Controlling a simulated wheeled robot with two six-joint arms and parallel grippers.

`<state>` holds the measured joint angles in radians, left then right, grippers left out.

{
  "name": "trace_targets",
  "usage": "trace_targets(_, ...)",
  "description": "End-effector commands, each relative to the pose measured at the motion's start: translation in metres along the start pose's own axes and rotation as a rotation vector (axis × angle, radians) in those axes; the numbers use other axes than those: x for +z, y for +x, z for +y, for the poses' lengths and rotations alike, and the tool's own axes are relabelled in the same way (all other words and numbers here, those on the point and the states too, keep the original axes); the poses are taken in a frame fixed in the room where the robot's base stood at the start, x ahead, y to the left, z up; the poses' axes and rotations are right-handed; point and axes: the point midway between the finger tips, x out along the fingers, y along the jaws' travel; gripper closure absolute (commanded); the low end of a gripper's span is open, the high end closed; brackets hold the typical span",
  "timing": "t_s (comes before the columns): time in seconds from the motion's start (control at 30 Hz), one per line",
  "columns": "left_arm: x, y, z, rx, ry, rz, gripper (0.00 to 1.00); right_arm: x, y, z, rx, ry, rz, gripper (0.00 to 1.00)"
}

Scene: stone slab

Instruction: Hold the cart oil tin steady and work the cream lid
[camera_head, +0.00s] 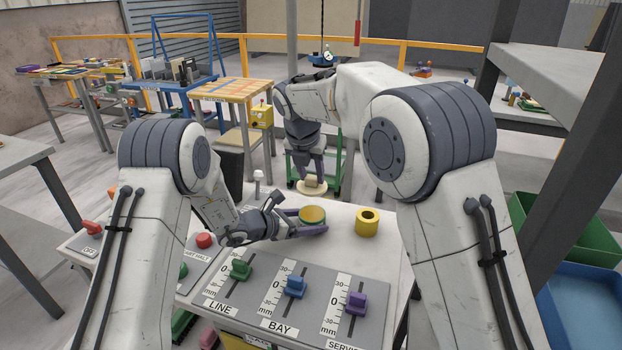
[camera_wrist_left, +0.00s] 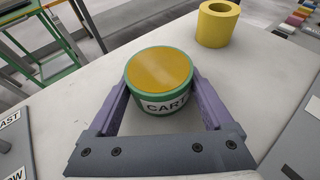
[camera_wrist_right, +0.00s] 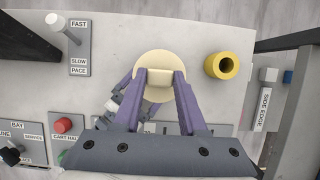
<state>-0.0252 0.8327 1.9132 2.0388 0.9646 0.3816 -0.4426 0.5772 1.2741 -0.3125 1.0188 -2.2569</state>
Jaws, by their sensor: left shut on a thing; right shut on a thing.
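The cart oil tin (camera_head: 313,215) is a short green tin with an amber top face, upright on the stone slab. Its CART label shows in the left wrist view (camera_wrist_left: 164,105). My left gripper (camera_head: 318,226) is shut around the tin, a purple finger on each side. The cream lid (camera_head: 312,188) is a round disc with a raised grip, off the tin. My right gripper (camera_head: 312,178) is shut on that grip and holds the lid above and apart from the tin. The lid also shows in the right wrist view (camera_wrist_right: 158,62), where it hides most of the tin.
A yellow hollow cylinder (camera_head: 367,223) stands on the slab (camera_head: 388,250) right of the tin. A panel with green (camera_head: 240,269), blue (camera_head: 295,286) and purple (camera_head: 356,303) sliders lies in front. A red button (camera_head: 204,240) is at the left. A white knob (camera_head: 259,177) stands behind.

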Motion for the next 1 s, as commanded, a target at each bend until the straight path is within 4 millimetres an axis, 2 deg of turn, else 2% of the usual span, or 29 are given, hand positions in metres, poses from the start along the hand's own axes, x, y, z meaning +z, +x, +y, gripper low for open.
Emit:
trace_targets(0.17, 0.001, 0.000, 0.000, 0.000, 0.001, -0.001, 1.00, 0.000, 0.000, 0.000, 0.000, 0.000, 0.000, 1.00)
trace_targets(0.2, 0.001, 0.000, 0.000, 0.000, 0.001, -0.001, 0.03, 0.000, 0.000, 0.000, 0.000, 0.000, 0.000, 1.00)
trace_targets(0.23, 0.001, 0.000, 0.000, 0.000, 0.001, -0.001, 0.00, 0.000, 0.000, 0.000, 0.000, 0.000, 0.000, 1.00)
trace_targets(0.47, 0.000, -0.001, 0.000, 0.000, 0.000, -0.001, 0.00, 0.000, 0.000, 0.000, 0.000, 0.000, 0.000, 1.00)
trace_targets(0.57, 0.001, -0.007, 0.001, 0.002, 0.000, -0.001, 0.00, 0.000, 0.000, 0.000, 0.000, 0.000, 0.000, 1.00)
trace_targets(0.67, 0.001, -0.022, 0.002, 0.003, 0.000, -0.001, 0.00, 0.000, 0.000, 0.000, 0.000, 0.000, 0.000, 1.00)
trace_targets(1.0, 0.001, -0.093, 0.002, 0.004, 0.000, -0.001, 0.00, 0.000, 0.000, 0.000, 0.000, 0.000, 0.000, 1.00)
